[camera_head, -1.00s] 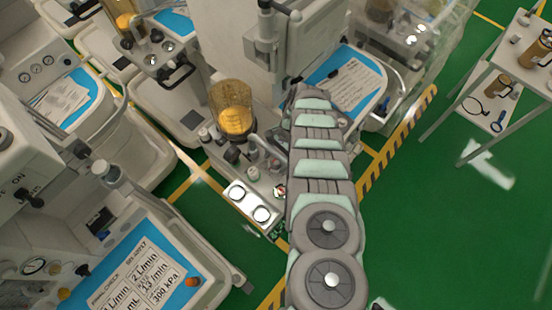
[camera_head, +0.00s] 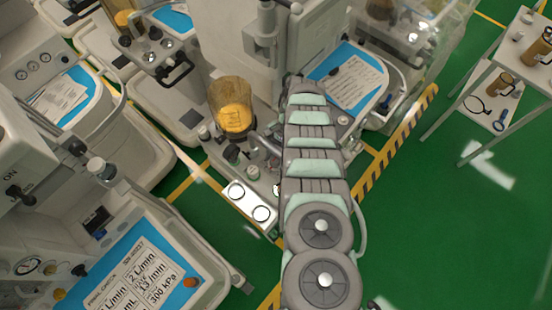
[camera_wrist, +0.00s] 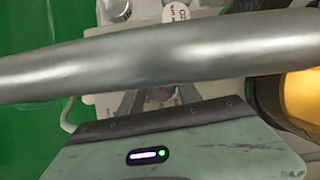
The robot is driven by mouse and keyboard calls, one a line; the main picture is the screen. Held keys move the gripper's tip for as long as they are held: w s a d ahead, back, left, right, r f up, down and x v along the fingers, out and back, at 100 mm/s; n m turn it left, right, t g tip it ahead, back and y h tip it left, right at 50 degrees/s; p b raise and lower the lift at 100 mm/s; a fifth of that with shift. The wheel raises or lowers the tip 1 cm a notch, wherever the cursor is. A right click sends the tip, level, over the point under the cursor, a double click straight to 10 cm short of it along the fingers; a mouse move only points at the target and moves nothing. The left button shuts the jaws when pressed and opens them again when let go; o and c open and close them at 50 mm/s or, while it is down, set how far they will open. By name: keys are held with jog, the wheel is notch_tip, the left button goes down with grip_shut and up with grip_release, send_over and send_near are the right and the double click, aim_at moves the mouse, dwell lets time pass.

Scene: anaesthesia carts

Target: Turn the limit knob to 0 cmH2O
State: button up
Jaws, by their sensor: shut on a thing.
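My gripper (camera_wrist: 155,98) shows in the wrist view, with its grey-green body below and its fingers partly hidden behind a thick grey tube. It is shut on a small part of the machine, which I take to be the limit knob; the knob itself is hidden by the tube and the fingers. In the head view my arm covers the place where the gripper meets the middle anaesthesia cart. The cart's amber canister (camera_head: 233,106) stands left of my arm and also shows at the right edge of the wrist view (camera_wrist: 301,98). The knob's scale cannot be read.
A cart with a blue checklist panel (camera_head: 140,268) stands at front left. A blue-bordered paper tray (camera_head: 349,80) is beyond my arm.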

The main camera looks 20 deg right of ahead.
jog(key=shift+w+f+n+b, duration=0.1)
jog(key=shift+f+n+b, duration=0.25)
jog(key=shift+n, duration=0.35)
jog(key=shift+r+n+g+h, duration=0.35)
jog(key=shift+n+g, duration=0.15)
jog(key=shift+n, duration=0.1)
jog(key=o, duration=1.4)
jog(key=shift+c, duration=0.2)
jog(key=b+v, duration=0.1)
jog(key=v, duration=0.6)
jog(key=shift+r, duration=0.25)
